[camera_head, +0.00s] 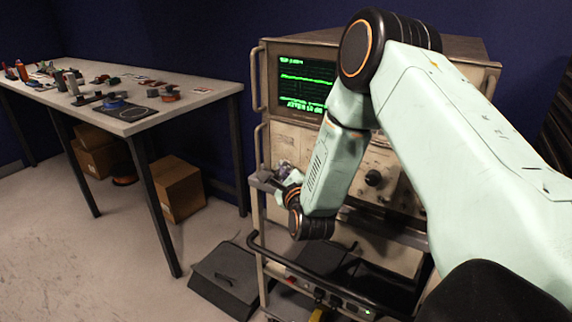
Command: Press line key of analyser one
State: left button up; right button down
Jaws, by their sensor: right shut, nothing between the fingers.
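The analyser (326,52) is a beige rack instrument on a cart, with a lit screen (303,84) of green traces and text at its upper left. Its lower panel has a dark round knob (373,177). My right arm crosses in front of it from the right and covers much of the panel. My right gripper (262,181) is shut and empty, small in the picture, at the lower left of the analyser's front. I cannot tell whether it touches the panel. The line key cannot be made out and may be hidden behind the gripper or arm. My left gripper is not in view.
A white table (200,98) with tools and small parts stands at the left. Cardboard boxes (177,188) lie beneath it. The cart has a dark push bar (330,285) in front. A dark case (226,281) is on the floor. The floor at the left is clear.

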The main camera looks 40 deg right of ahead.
jog(key=shift+s+a+b, duration=0.25)
jog(key=shift+a+b, duration=0.05)
jog(key=shift+a, duration=0.25)
jog(key=s+a+b, duration=0.2)
jog(key=a, duration=0.3)
jog(key=shift+s+a, duration=0.15)
jog(key=shift+a, duration=0.15)
dwell(0.4)
jog(key=shift+d, duration=0.1)
dwell(0.3)
